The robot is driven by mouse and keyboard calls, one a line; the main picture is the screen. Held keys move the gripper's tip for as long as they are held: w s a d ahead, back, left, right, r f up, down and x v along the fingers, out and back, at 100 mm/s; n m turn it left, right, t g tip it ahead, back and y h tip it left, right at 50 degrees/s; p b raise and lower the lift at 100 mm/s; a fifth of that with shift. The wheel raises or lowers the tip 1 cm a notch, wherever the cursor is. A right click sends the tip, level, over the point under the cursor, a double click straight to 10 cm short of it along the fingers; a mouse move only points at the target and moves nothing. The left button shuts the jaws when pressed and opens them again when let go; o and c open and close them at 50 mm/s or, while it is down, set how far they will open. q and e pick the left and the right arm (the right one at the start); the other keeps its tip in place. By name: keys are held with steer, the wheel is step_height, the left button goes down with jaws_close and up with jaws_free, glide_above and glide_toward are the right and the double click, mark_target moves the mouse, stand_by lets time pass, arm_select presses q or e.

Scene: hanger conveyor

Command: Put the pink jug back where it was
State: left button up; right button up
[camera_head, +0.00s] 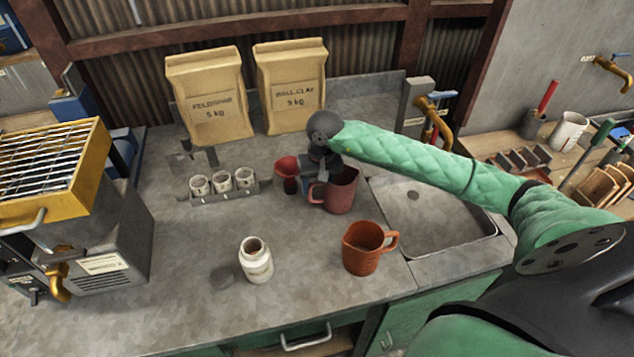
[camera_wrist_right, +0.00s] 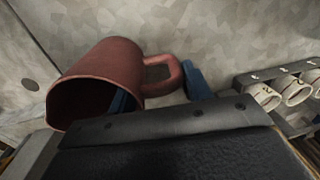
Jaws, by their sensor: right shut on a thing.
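The pink jug (camera_head: 341,190) is a dull pinkish-red mug-shaped vessel at the back of the counter, just left of the sink, with its handle to the left. My right gripper (camera_head: 312,180) is shut on it at the handle side. In the right wrist view the pink jug (camera_wrist_right: 105,75) shows its open mouth and handle. One blue finger shows inside the mouth and the other beside the handle. The jug looks roughly upright; I cannot tell whether its base touches the counter. My left gripper is not in view.
An orange jug (camera_head: 364,249) stands in front, and a white jar (camera_head: 256,261) left of it. A rack of small white cups (camera_head: 222,183) and a red funnel-like piece (camera_head: 286,167) sit left of the gripper. The sink (camera_head: 440,215) is at right. Two paper bags (camera_head: 292,88) stand behind.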

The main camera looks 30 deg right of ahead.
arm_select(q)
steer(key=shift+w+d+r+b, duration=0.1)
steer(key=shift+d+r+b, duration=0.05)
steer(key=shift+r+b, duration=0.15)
arm_select(e)
steer(key=shift+f, duration=0.15)
steer(key=o, duration=1.3)
steer(key=shift+o, duration=0.2)
arm_select(q)
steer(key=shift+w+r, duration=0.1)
steer(key=shift+p, duration=0.3)
arm_select(e)
steer(key=shift+r, duration=0.2)
